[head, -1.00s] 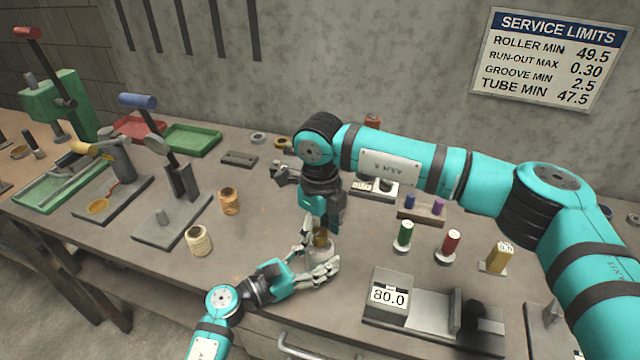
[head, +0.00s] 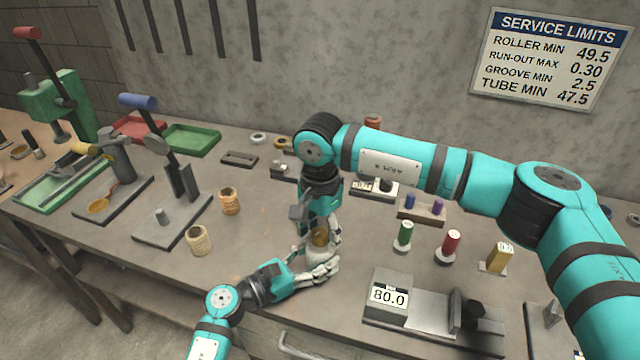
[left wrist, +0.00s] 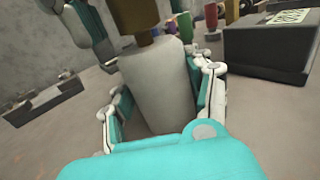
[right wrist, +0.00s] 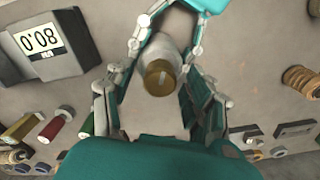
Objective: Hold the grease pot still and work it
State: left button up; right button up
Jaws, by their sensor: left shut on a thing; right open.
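The grease pot (head: 320,238) stands upright on the bench, with a pale body (left wrist: 158,88) and a brass-coloured cap (right wrist: 160,76). My left gripper (head: 322,268) is shut on its body low down, with a finger on each side in the left wrist view. My right gripper (head: 320,240) is above it, pointing down, with its fingers open on either side of the cap. In the right wrist view there is a gap between these fingers and the cap. The lower body is partly hidden by my left gripper in the head view.
A gauge reading 80.0 (head: 389,297) stands to the right. Green (head: 404,234), red (head: 449,246) and yellow (head: 498,258) rollers stand behind it. Two spools (head: 199,240) (head: 229,201) and a lever press (head: 172,217) are to the left.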

aim_at(320, 231)
jog(key=n, duration=0.8)
notch_tip(320, 231, up, 12)
jog(key=shift+n, duration=0.3)
notch_tip(320, 231, down, 12)
jog(key=n, duration=0.7)
jog(key=shift+f, duration=0.1)
jog(key=shift+c, duration=0.3)
